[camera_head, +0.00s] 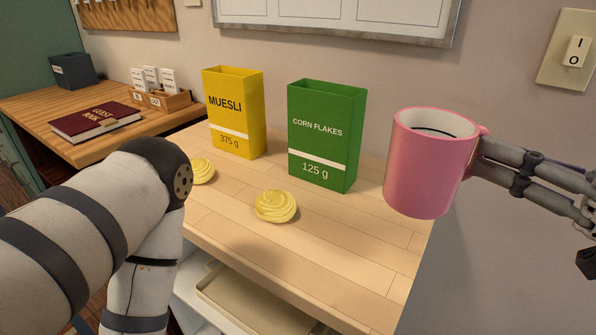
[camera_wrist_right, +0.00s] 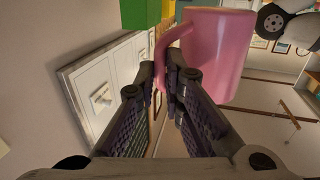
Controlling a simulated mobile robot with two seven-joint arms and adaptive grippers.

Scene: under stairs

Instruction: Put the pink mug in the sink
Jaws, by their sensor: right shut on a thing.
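The pink mug (camera_head: 425,165) is upright at the right of the head view, in the air by the right edge of the wooden counter. My right gripper (camera_head: 484,160) comes from the right and is shut on the mug's handle side. In the right wrist view, the fingers (camera_wrist_right: 165,82) close on the handle of the mug (camera_wrist_right: 215,50). The inside of the mug shows a dark line; I cannot tell what it is. The sink is not in view. My left arm crosses the lower left of the head view, but its gripper is out of view.
On the counter (camera_head: 345,255) stand a yellow muesli box (camera_head: 235,115) and a green corn flakes box (camera_head: 325,140). Two yellow swirled pieces lie in front, one central (camera_head: 276,206), one (camera_head: 202,170) partly behind my left arm. A desk (camera_head: 100,150) holds a guest book (camera_head: 95,122).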

